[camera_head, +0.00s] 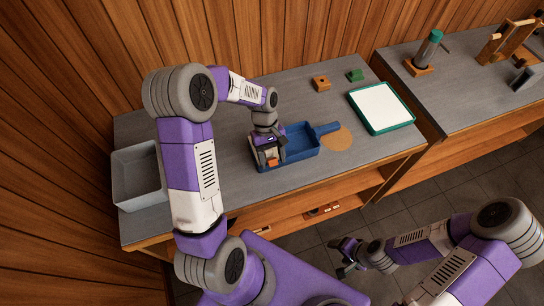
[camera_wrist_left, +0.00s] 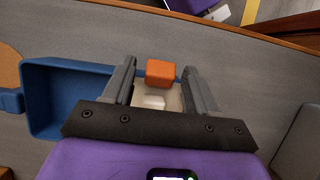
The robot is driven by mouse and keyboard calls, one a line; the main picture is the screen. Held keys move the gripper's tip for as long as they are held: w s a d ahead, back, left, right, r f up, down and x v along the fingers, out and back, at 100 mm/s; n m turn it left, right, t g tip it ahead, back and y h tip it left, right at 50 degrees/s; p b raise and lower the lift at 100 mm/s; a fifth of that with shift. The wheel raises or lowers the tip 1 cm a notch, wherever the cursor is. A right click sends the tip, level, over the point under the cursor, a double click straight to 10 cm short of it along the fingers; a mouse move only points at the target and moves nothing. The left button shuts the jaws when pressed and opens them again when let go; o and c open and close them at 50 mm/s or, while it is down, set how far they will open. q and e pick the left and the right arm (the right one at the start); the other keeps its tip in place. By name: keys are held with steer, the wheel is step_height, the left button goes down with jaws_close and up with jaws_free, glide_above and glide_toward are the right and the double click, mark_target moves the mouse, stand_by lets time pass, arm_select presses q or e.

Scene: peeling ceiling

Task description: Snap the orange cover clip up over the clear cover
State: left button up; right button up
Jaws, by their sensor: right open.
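The orange cover clip (camera_wrist_left: 160,72) shows between my left gripper's fingers in the left wrist view, with a gap on each side. It also shows in the head view (camera_head: 273,162) at the near left end of the blue tray. My left gripper (camera_wrist_left: 160,74) is open, pointing down over that end. A small white piece (camera_wrist_left: 153,102) and a pale surface lie just behind the clip, between the fingers. I cannot tell whether the pale surface is the clear cover. My right gripper (camera_head: 345,262) is open and empty, off the bench's front side.
The blue tray (camera_head: 303,141) has a handle over a round cork mat (camera_head: 340,140). A grey bin (camera_head: 136,178) stands at the left. The bench front is clear.

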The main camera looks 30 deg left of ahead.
arm_select(q)
steer(key=c, duration=0.9)
steer(key=shift+w+a+r+g+p, duration=0.1)
steer(key=shift+w+a+g+p, duration=0.15)
steer(key=shift+p, duration=0.4)
steer(key=shift+c, duration=0.2)
steer(key=shift+g+h, duration=0.25)
steer(key=shift+h, duration=0.25)
steer(key=o, duration=1.1)
steer(key=shift+c, duration=0.2)
